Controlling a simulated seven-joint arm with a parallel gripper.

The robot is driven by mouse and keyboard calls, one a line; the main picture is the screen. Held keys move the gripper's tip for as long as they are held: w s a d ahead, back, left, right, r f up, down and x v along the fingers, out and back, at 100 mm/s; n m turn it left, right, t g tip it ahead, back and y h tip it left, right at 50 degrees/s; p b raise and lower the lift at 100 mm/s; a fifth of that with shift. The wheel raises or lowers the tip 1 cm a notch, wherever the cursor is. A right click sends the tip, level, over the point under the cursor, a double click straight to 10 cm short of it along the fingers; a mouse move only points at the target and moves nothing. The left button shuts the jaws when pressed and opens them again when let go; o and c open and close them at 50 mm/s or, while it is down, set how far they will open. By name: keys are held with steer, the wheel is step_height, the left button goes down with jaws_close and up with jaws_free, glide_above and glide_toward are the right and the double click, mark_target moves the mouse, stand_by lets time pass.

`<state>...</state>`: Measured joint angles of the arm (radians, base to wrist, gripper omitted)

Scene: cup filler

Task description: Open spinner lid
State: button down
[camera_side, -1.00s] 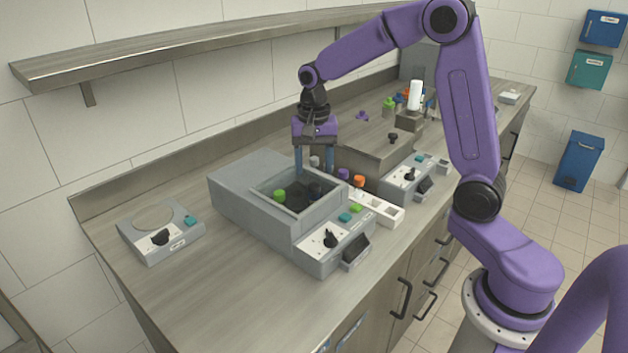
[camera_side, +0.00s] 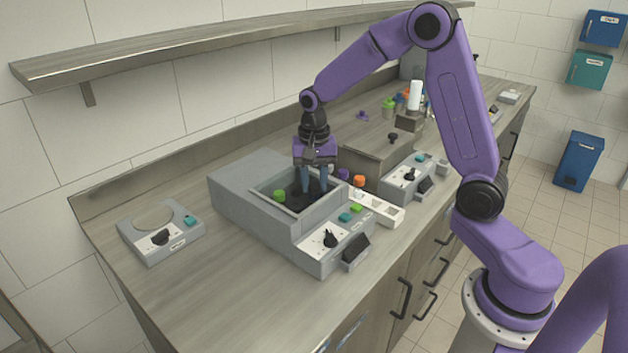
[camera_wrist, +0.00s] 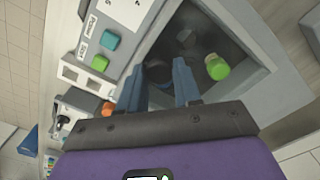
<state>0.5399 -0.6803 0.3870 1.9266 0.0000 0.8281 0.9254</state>
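The spinner (camera_side: 240,205) is a grey box with a square well in its top and a control panel on its front. A green-capped item (camera_side: 279,196) stands in the dark well; it also shows in the wrist view (camera_wrist: 217,67). My gripper (camera_side: 312,188) points down at the right part of the well, its two blue fingers apart. In the wrist view, a dark round cap (camera_wrist: 158,72) lies between or just beyond the fingertips (camera_wrist: 159,66); contact cannot be told. I cannot make out a separate lid over the well.
A white rack (camera_side: 385,212) with an orange-capped item (camera_side: 359,181) stands close on the right. A second panelled device (camera_side: 408,180) is behind it. The front counter is clear.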

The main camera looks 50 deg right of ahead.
steer(key=w, duration=1.4)
steer(key=shift+w+r, duration=0.1)
steer(key=shift+w, duration=0.15)
steer(key=c, duration=0.8)
jaws_free()
step_height(320, 180, up, 17)
steer(key=shift+r, duration=0.15)
